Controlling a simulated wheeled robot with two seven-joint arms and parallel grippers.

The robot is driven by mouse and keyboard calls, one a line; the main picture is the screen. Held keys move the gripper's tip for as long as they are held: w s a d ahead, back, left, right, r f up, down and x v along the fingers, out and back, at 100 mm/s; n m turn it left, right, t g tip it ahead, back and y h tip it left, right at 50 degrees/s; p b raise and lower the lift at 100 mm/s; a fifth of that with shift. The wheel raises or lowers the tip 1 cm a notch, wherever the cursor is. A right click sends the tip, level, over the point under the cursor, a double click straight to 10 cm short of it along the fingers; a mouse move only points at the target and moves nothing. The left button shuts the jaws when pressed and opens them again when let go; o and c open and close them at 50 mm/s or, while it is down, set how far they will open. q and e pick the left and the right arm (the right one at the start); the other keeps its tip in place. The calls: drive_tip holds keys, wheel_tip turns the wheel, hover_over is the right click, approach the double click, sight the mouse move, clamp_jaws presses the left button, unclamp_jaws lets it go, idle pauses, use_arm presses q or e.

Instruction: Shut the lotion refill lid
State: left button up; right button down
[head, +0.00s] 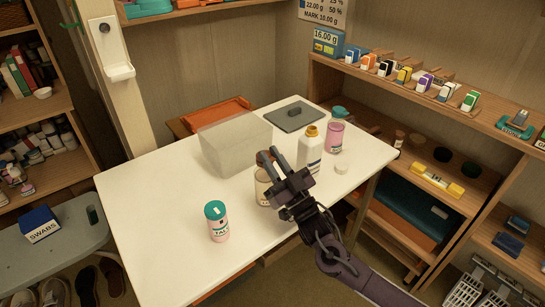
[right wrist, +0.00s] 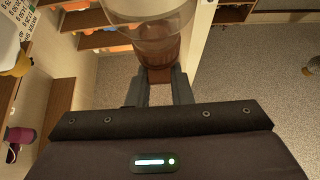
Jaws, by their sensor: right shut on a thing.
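A clear-sided jar (head: 262,190) with a pale label stands upright on the white table, partly behind my right gripper. A brown lid-like piece (head: 264,158) shows above it at the fingers. My right gripper (head: 275,160) is shut on this brown piece; in the right wrist view the brown piece (right wrist: 161,73) sits between the fingertips, right by the jar's clear round body (right wrist: 150,22). Whether it is joined to the jar I cannot tell. No lotion label is readable. A white bottle (head: 311,158) with an orange-yellow neck stands to the right. My left gripper is out of view.
A pink container (head: 335,138) with a teal top and a small white cap (head: 341,168) are at the right. A talc tin (head: 217,224) stands in front, a translucent bin (head: 232,145) behind, and a grey plate (head: 294,116) at the back. The table's left side is clear.

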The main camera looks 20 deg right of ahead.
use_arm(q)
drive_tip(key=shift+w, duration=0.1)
use_arm(e)
drive_tip(key=c, duration=1.3)
unclamp_jaws()
drive_tip(key=shift+s+f, duration=0.15)
drive_tip(key=shift+f, duration=0.05)
drive_tip(key=shift+s+d+f, duration=0.1)
drive_tip(key=shift+s+d, duration=0.65)
drive_tip(key=shift+s, duration=1.25)
drive_tip(key=shift+s+d, duration=0.7)
drive_tip(key=shift+s, duration=1.3)
drive_tip(key=shift+s+d+f, duration=0.1)
drive_tip(key=shift+s+d, duration=0.65)
drive_tip(key=shift+s, duration=1.25)
